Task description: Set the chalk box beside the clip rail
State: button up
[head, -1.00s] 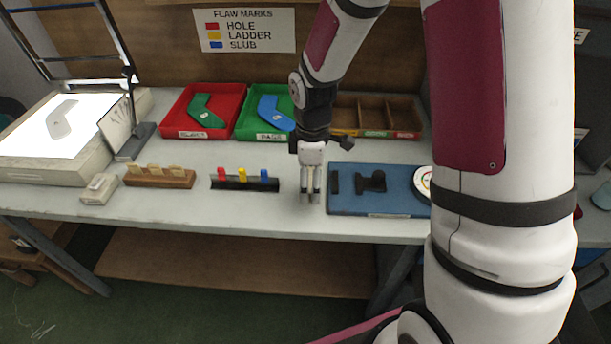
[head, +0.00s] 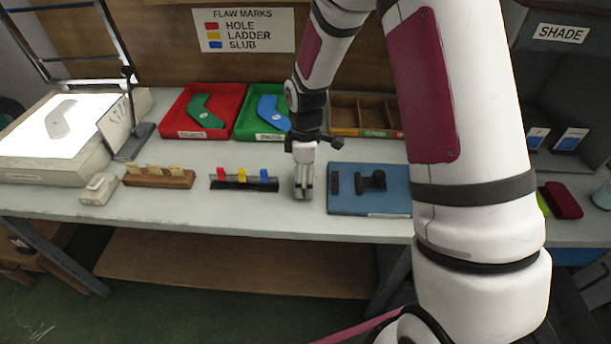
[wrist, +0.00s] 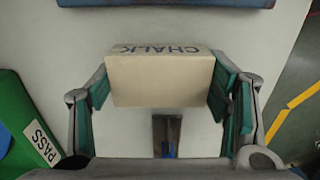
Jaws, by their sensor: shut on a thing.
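The chalk box (wrist: 160,80), cream with dark CHALK lettering, sits between the fingers of my gripper (wrist: 165,92) in the wrist view. The fingers are shut on its two ends. In the head view my gripper (head: 304,190) points down at the table, just right of the clip rail (head: 230,185). The rail is black with red, yellow and blue clips. Its blue-clip end (wrist: 167,132) shows below the box in the wrist view. I cannot tell whether the box touches the table.
A blue board (head: 345,205) with black fittings lies close on the gripper's right. A green PASS tray (head: 242,126) and red tray (head: 168,128) stand behind. A wooden block (head: 160,180) and a small pale box (head: 98,190) are farther left. Table in front of the rail is clear.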

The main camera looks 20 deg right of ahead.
jog(key=o, duration=1.2)
jog(key=shift+f, duration=0.15)
jog(key=shift+c, duration=0.2)
notch_tip(320, 180, up, 13)
jog(key=shift+f+p, duration=0.2)
jog(key=shift+p, duration=0.1)
jog(key=s+d+r+m+t, duration=0.1)
jog(key=s+r+m+t, duration=0.1)
jog(key=s+r+m, duration=0.85)
jog(key=s+r+m+t, duration=0.1)
jog(key=s+r+m, duration=0.2)
jog(key=s, duration=1.5)
jog(key=shift+s+r, duration=0.35)
jog(key=shift+r, duration=0.25)
jog(key=shift+r, duration=0.15)
